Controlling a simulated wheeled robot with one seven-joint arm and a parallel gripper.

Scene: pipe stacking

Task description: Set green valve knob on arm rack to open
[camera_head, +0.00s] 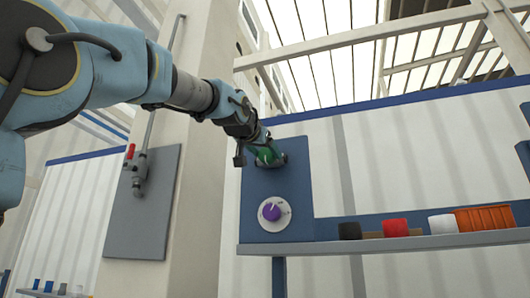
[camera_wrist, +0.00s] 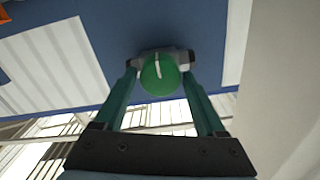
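The green valve knob (camera_head: 268,157) sits on the upper part of the blue panel (camera_head: 255,185). In the wrist view the green valve knob (camera_wrist: 160,76) is round, with a pale mark line running roughly up and down in the picture. My gripper (camera_head: 262,150) reaches it from the upper left. The gripper appears shut on the knob. The setting marks around the knob are hidden.
A purple knob (camera_head: 272,211) on a white dial sits lower on the panel. A shelf (camera_head: 400,244) at the right holds black, red, white and orange pieces. A grey board (camera_head: 145,210) with a red-handled pipe valve (camera_head: 131,151) is on the pillar at the left.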

